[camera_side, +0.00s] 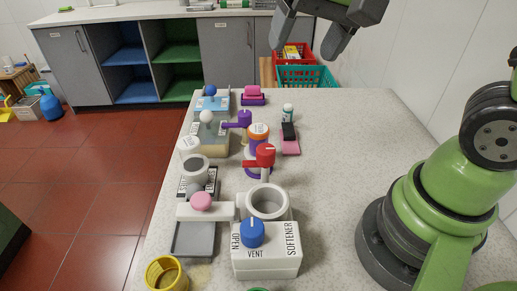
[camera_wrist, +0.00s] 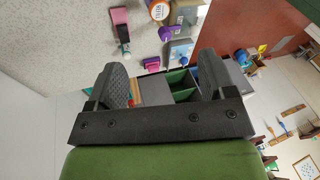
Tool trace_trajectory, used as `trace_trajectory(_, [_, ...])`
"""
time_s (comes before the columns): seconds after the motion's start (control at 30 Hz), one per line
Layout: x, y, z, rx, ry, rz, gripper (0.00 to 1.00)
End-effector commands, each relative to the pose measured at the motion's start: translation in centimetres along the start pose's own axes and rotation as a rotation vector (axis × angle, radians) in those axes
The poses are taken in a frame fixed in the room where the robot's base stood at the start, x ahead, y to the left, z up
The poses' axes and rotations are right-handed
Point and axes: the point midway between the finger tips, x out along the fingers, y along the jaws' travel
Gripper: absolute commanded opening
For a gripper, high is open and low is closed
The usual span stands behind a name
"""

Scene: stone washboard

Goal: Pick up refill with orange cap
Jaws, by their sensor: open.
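The refill with the orange cap (camera_side: 258,130) stands upright on the washboard in the side view, with a white band near its top and purple parts around it. A red-handled piece in front hides some of its lower part. Its orange top also shows at the upper edge of the wrist view (camera_wrist: 159,10), partly cut off. My gripper (camera_side: 306,42) is open and empty, high above the far end of the board and well apart from the refill. Both fingers show in the wrist view (camera_wrist: 164,66) with nothing between them.
The white SOFTENER box (camera_side: 266,259) is in front.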

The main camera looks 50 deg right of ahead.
Motion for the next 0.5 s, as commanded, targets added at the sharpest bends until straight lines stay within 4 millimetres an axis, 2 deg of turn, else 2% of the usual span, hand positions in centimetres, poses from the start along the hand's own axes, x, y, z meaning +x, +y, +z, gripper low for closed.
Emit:
trace_trajectory(0.03, [1.8, -0.5, -0.9, 0.025, -0.037, 0.039, 0.76])
trace_trajectory(0.1, [4.0, -1.1, -1.9, 0.065, -0.074, 0.087, 0.76])
trace_trajectory(0.3, [10.6, -1.8, -3.4, 0.159, -0.152, 0.212, 0.76])
trace_trajectory(0.4, [13.0, -1.8, -3.6, 0.189, -0.172, 0.255, 0.76])
trace_trajectory(0.5, [14.3, -1.8, -3.7, 0.206, -0.183, 0.280, 0.76])
